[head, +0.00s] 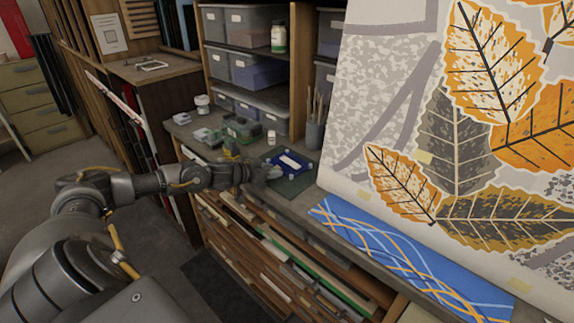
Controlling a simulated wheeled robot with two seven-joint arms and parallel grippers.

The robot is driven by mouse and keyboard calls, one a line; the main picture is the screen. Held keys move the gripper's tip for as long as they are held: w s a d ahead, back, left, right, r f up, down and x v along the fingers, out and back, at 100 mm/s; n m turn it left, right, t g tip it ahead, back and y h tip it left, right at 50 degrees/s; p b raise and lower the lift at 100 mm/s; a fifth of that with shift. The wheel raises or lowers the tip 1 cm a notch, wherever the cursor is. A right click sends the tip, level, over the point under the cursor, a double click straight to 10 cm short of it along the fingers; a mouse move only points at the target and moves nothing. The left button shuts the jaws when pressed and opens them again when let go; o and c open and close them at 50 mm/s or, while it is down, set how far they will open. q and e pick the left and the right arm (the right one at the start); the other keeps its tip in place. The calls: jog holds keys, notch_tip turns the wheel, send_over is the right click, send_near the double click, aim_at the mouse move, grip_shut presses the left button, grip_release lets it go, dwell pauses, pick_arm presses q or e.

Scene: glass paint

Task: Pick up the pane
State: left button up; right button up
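A small blue-edged piece with a pale middle (289,164), which looks like the pane, lies on a dark green mat (292,187) on the workbench. My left arm reaches in from the left. My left gripper (270,173) is just left of the blue-edged piece, low over the mat's left edge. Its fingers are small and blurred, so I cannot tell whether they are apart or touch the piece. My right gripper is not in view.
Paint containers (241,128) stand on the bench behind my gripper. A cup of brushes (315,134) and a small white bottle (271,137) stand near the mat. A large leaf-patterned sheet (450,130) and a blue patterned strip (400,262) fill the right side.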

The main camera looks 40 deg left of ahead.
pick_arm(q)
grip_shut()
jog(key=shift+r, duration=0.1)
jog(key=shift+r+b, duration=0.45)
jog(key=shift+r, duration=0.15)
jog(key=s+a+r+b, duration=0.6)
jog(key=s+a+r, duration=0.3)
jog(key=a+r, duration=0.1)
jog(key=shift+s+r, duration=0.35)
jog(key=shift+r, duration=0.45)
